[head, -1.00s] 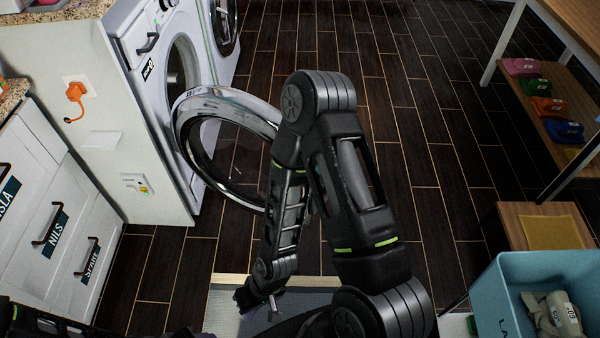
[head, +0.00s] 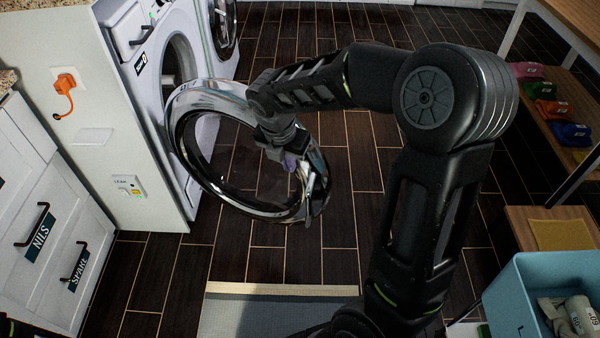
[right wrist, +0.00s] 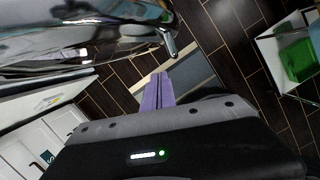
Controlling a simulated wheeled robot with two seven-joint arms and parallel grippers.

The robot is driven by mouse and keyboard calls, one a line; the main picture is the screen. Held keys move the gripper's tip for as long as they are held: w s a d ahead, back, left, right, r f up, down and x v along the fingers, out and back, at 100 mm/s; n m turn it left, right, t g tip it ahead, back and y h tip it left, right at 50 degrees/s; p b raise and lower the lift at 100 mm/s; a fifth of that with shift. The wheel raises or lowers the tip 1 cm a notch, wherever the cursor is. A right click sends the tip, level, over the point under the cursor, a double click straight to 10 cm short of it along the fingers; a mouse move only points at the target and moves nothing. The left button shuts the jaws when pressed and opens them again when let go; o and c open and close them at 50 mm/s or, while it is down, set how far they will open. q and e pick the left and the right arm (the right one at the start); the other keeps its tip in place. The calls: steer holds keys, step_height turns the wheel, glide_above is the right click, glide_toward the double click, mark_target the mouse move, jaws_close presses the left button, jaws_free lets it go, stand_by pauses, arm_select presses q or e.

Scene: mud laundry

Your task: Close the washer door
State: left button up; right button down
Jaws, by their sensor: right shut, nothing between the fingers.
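The white washer (head: 123,30) stands at the left with its round opening showing. Its chrome-rimmed door (head: 215,92) is swung wide open over the floor. My right gripper (head: 290,163) is at the door's right part, in front of the dark glass in the head view, pointing down. Its purple fingers are together and empty. In the right wrist view the fingers (right wrist: 158,92) show beside the shiny door (right wrist: 90,35), with a small handle (right wrist: 170,43) beyond them. I cannot tell whether they touch the door. My left gripper is not in view.
White drawers (head: 50,240) and a side panel with an orange plug (head: 66,82) are at the left. A grey mat (head: 270,310) lies in front. A blue bin (head: 510,285) and a shelf with coloured bundles stand at the right. The dark floor between is clear.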

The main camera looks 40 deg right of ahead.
mark_target(300, 170)
steer(key=w+d+f, duration=0.1)
steer(key=f, duration=0.2)
steer(key=d+f+b, duration=0.1)
steer(key=d+f, duration=0.1)
steer(key=f, duration=0.1)
steer(key=w+d+f, duration=0.1)
steer(key=f, duration=0.2)
steer(key=shift+w+d+f, duration=0.35)
steer(key=shift+d+f, duration=0.05)
steer(key=shift+w+d, duration=0.25)
steer(key=shift+d, duration=0.1)
